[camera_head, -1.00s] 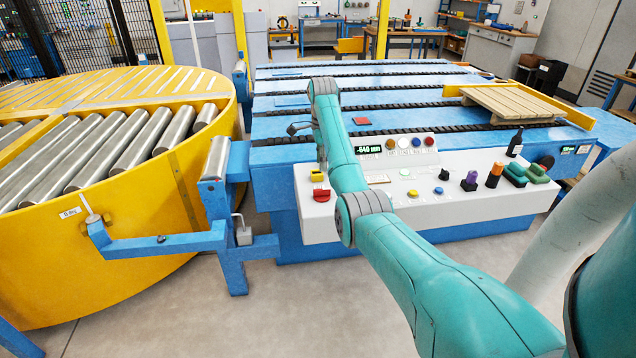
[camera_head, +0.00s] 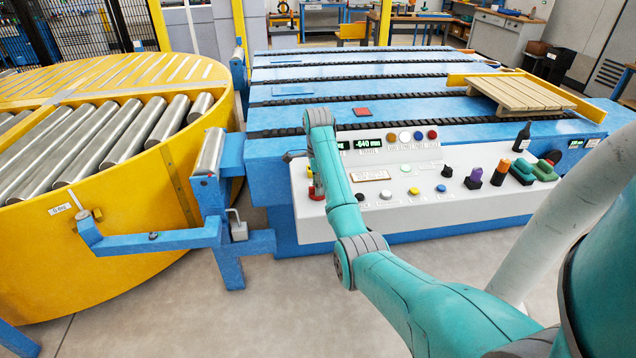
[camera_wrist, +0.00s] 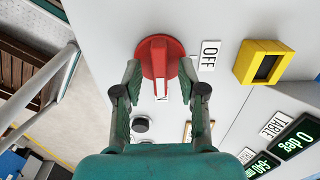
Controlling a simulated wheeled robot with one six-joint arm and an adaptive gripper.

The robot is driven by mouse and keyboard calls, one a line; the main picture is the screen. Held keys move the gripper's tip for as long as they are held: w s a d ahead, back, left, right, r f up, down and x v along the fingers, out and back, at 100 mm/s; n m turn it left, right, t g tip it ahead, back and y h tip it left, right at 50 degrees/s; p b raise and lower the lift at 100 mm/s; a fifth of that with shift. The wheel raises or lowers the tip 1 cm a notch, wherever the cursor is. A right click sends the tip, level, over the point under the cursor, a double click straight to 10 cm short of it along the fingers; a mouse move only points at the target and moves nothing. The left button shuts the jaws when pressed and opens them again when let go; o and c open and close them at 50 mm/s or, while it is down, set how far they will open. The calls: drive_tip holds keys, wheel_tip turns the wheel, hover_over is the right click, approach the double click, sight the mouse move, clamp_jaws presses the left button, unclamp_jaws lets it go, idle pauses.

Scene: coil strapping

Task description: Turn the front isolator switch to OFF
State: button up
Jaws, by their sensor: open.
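The red isolator switch (camera_wrist: 160,60) has a round base and a raised bar handle. In the wrist view the bar lies along the picture's vertical, its lower end towards a mostly hidden label ending in N (camera_wrist: 163,98). An OFF label (camera_wrist: 209,55) is to the right of the switch. My gripper (camera_wrist: 160,74) is open, one finger on each side of the red handle; I cannot tell if they touch it. In the head view my arm covers most of the switch (camera_head: 317,192) at the left end of the white panel (camera_head: 420,205).
A yellow-framed block (camera_wrist: 263,62) sits right of the OFF label. A black knob (camera_wrist: 140,124) lies below the switch. A yellow roller turntable (camera_head: 110,230) stands at the left.

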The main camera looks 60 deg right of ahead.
clamp_jaws()
idle(0.4)
drive_tip(key=n, duration=0.4)
drive_tip(key=shift+n, duration=0.4)
drive_tip(key=n, duration=0.4)
drive_tip(key=shift+n, duration=0.3)
drive_tip(key=n, duration=0.4)
drive_tip(key=shift+n, duration=2.2)
